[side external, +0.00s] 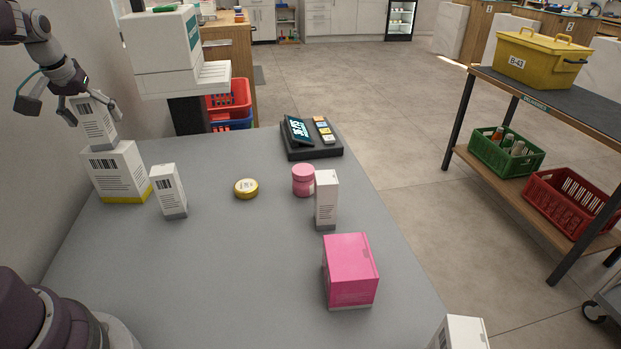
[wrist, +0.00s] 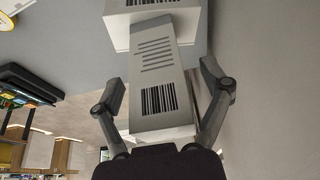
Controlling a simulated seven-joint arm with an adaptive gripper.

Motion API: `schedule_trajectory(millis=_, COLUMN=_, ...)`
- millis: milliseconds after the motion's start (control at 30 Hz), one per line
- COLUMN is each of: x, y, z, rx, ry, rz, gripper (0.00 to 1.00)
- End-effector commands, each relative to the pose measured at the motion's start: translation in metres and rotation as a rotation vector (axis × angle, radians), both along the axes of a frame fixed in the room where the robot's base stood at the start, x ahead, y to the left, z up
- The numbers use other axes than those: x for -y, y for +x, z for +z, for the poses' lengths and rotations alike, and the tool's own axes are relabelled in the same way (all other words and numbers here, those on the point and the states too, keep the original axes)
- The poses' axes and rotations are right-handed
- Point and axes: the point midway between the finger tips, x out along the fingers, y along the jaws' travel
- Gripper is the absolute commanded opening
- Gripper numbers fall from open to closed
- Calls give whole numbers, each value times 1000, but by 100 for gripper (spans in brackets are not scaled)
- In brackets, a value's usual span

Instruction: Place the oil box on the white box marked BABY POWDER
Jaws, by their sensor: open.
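A small white carton with a barcode (side external: 94,121), seemingly the oil box, rests on a larger white box with a yellow base (side external: 116,170), seemingly the BABY POWDER box, at the table's left. No product name is legible on either. The carton leans slightly in the side view. My gripper (side external: 70,112) is open at the carton's upper part. In the wrist view the carton (wrist: 158,75) lies between the two spread fingers, with a visible gap on each side. The larger box (wrist: 118,33) shows beyond it at the top.
A small white carton (side external: 169,191) stands just right of the larger box. A gold tin (side external: 246,188), pink jar (side external: 303,180), tall white carton (side external: 326,200) and pink box (side external: 349,270) stand farther right. A white machine (side external: 160,50) stands behind; a wall is at left.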

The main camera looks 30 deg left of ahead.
Motion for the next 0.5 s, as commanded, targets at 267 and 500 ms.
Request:
schedule_trajectory(millis=267, x=0, y=0, z=7, rx=2, ry=2, rz=0, gripper=78)
schedule_trajectory(millis=500, x=14, y=-15, z=57, rx=5, ry=6, rz=0, gripper=78)
